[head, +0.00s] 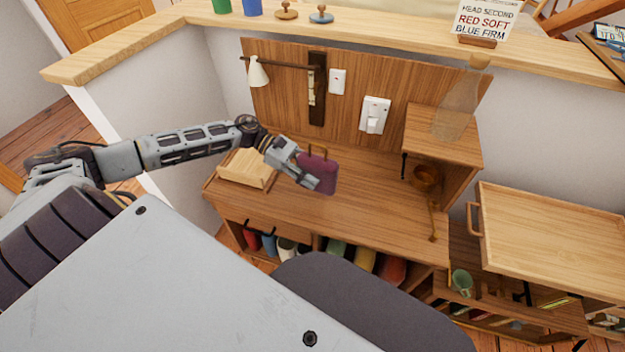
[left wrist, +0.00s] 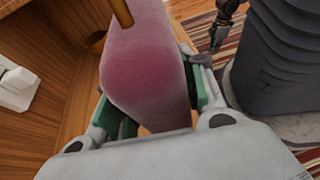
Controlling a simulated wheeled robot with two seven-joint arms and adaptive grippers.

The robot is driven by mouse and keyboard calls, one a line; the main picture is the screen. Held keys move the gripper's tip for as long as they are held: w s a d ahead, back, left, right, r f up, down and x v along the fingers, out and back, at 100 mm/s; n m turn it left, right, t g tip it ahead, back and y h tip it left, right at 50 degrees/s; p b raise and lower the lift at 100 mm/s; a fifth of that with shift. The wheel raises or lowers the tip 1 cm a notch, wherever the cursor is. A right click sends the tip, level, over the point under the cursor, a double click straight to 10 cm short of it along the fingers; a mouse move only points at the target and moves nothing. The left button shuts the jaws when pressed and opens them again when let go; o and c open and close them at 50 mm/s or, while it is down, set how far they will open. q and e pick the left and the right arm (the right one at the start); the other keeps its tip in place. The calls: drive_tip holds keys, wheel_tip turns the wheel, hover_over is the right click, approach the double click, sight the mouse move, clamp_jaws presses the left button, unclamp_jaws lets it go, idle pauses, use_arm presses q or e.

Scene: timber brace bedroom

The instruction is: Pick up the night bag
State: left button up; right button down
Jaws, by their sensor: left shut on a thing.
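The night bag (head: 321,174) is a small dark purple bag with a thin brown handle on top. My left gripper (head: 307,177) is shut on it from the left side in the head view. In the left wrist view the bag (left wrist: 148,70) fills the space between the two green-padded fingers of my left gripper (left wrist: 160,105), with its brown handle at the top edge. The bag appears upright above the wooden desk (head: 365,210). I cannot tell whether its base touches the desk.
A wooden tray (head: 246,170) lies left of the bag. A raised shelf (head: 445,137) with a translucent bottle (head: 457,105) stands at right, above a brown bowl (head: 426,178). A lamp (head: 258,72) hangs behind. The desk's front middle is clear.

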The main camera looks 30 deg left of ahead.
use_arm(q)
drive_tip(key=shift+r, duration=1.2)
use_arm(e)
drive_tip(key=shift+s+d+f, duration=0.15)
drive_tip(key=shift+f, duration=0.35)
drive_tip(key=shift+r, duration=0.1)
